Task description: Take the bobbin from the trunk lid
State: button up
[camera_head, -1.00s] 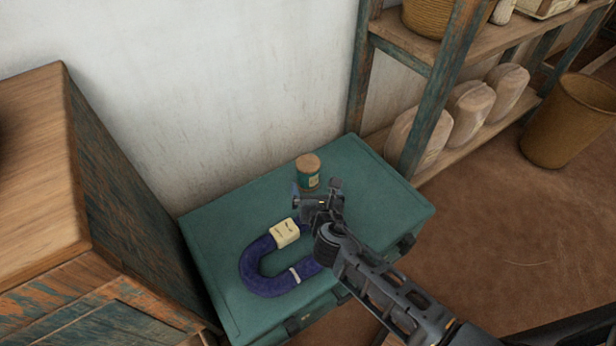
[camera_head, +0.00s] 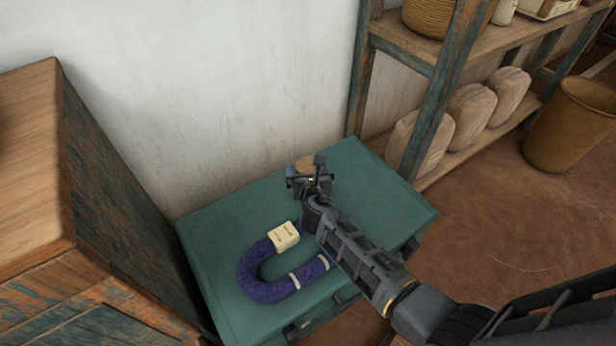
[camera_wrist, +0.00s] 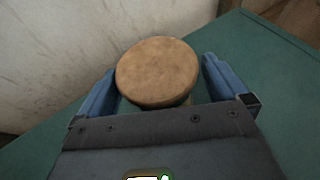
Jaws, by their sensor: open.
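The bobbin stands upright on the green trunk lid (camera_head: 365,199). In the head view only part of its round wooden top (camera_head: 318,161) shows, as my gripper (camera_head: 308,172) hides the rest. In the wrist view the bobbin's tan top (camera_wrist: 157,72) lies between the two blue fingers of my gripper (camera_wrist: 158,80), with a finger on each side. The gripper is open, and a gap shows between the bobbin's top and the right finger. The left finger is very near the top's edge; I cannot tell if it touches.
A dark blue looped hank (camera_head: 264,290) with a cream label (camera_head: 284,237) lies on the lid in front of the bobbin. A white wall (camera_head: 220,90) rises behind. A wooden cabinet (camera_head: 35,165) stands left; a shelf rack (camera_head: 432,95) with wrapped bundles (camera_head: 470,112) stands right, near a basket (camera_head: 572,125).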

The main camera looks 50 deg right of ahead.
jog(key=c, duration=1)
jog(key=shift+c, duration=0.2)
